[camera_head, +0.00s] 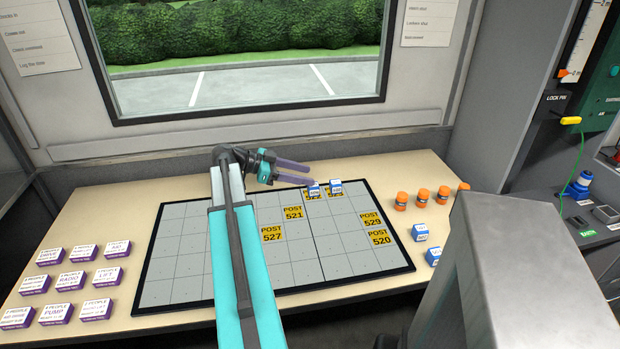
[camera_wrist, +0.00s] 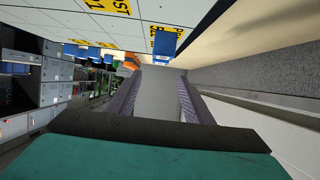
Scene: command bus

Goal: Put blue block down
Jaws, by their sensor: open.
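Two blue blocks with white tops stand side by side near the back edge of the grid board (camera_head: 185,290): a left blue block (camera_head: 314,191) and a right blue block (camera_head: 336,187). They partly cover yellow post labels. My gripper (camera_head: 310,174) is open and empty, just behind and above the left block. In the wrist view, a blue block (camera_wrist: 166,43) shows beyond the fingertips, beside a yellow label, and nothing is held between the fingers (camera_wrist: 158,88). Two more blue blocks stand right of the board, one (camera_head: 420,232) in full view and one (camera_head: 433,256) partly hidden.
Several orange cylinders (camera_head: 422,195) stand on the table right of the board. Several purple-sided white blocks (camera_head: 73,281) stand at the left. Yellow post labels such as POST 527 (camera_head: 272,234) lie on the board. The wall below the window is close behind my gripper.

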